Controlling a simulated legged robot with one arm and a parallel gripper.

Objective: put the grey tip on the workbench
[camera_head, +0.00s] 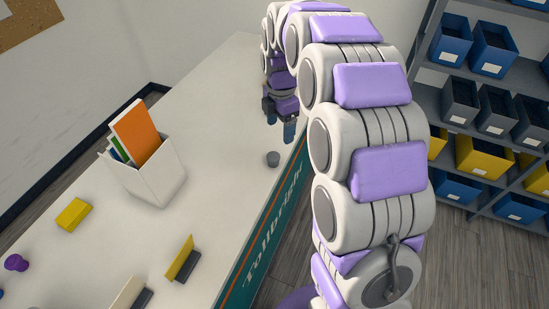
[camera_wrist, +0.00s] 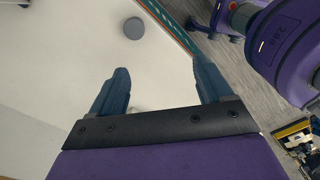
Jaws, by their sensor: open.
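The grey tip (camera_head: 273,158) is a small round grey piece standing on the white workbench (camera_head: 225,110), close to its right edge. In the wrist view the grey tip (camera_wrist: 134,28) shows beyond my fingertips, a little left of the middle between them. My gripper (camera_head: 280,120) is open and empty, with its blue fingers pointing down. It hangs above the bench near the edge, just behind the tip in the head view. In the wrist view my gripper (camera_wrist: 160,64) has its fingers wide apart, and nothing lies between them.
A white holder (camera_head: 155,175) with coloured folders stands on the bench. A yellow block (camera_head: 73,214), a purple piece (camera_head: 16,263) and a yellow-and-grey piece (camera_head: 182,260) lie nearer the front. A shelf (camera_head: 447,62) with several bins stands at right. The bench top around the tip is clear.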

